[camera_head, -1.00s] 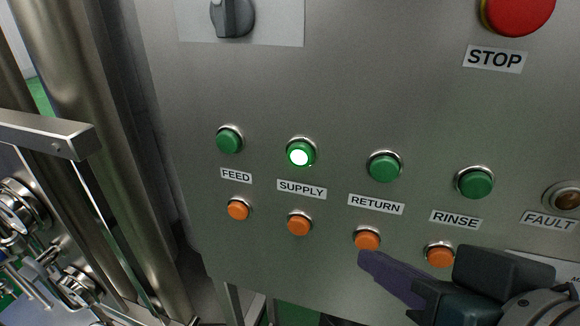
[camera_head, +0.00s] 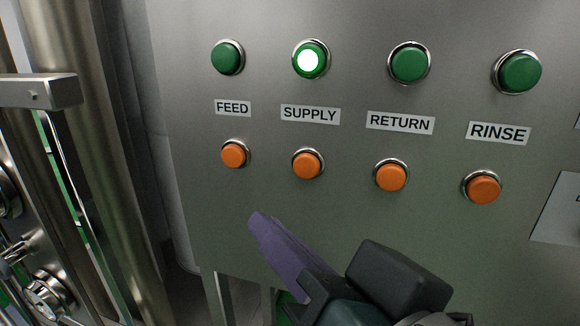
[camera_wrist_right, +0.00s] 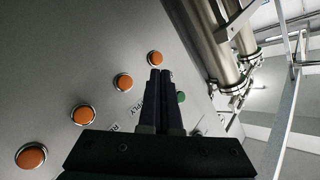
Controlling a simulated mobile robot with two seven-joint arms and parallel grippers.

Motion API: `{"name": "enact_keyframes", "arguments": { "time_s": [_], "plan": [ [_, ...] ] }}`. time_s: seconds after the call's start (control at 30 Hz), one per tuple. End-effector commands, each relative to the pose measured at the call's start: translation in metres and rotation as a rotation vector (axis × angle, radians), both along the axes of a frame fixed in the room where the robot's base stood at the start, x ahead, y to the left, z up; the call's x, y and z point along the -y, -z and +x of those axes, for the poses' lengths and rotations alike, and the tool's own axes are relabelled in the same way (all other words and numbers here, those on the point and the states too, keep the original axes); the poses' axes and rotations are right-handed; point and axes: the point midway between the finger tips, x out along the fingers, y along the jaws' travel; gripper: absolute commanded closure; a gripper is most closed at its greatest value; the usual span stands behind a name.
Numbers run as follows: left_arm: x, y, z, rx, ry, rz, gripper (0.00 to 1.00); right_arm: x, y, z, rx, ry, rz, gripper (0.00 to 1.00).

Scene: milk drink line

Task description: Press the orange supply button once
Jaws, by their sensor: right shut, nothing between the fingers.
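The orange supply button (camera_head: 307,164) sits on the steel panel below the SUPPLY label and the lit green supply button (camera_head: 309,61). My right gripper (camera_head: 257,221) is shut and empty, its purple-grey fingers pointing up and left. In the head view its tip appears below and left of the orange supply button, with a gap between them in the picture. In the right wrist view the closed fingertips (camera_wrist_right: 161,76) appear to the right of the orange supply button (camera_wrist_right: 122,82). No contact with a button shows. My left gripper is not in view.
Close neighbours are the orange feed button (camera_head: 233,155) on the left and the orange return button (camera_head: 391,177) on the right. The orange rinse button (camera_head: 483,189) is farther right. Green buttons line the row above. Steel pipework stands left of the panel.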

Motion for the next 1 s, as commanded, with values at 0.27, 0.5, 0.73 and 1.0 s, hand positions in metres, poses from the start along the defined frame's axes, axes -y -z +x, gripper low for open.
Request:
{"name": "enact_keyframes", "arguments": {
  "time_s": [0.27,0.5,0.73,1.0],
  "plan": [
    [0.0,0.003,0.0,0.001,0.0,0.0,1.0,0.005,0.001,0.016,0.004,-0.001,-0.004,1.0],
    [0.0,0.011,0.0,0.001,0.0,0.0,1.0,0.016,0.002,0.049,0.002,-0.001,-0.004,1.0],
    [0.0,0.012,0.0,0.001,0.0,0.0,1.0,0.024,0.001,0.074,0.0,0.0,-0.002,1.0],
    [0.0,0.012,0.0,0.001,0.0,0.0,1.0,0.028,0.0,0.084,-0.001,0.001,-0.002,1.0]
  ]
}}
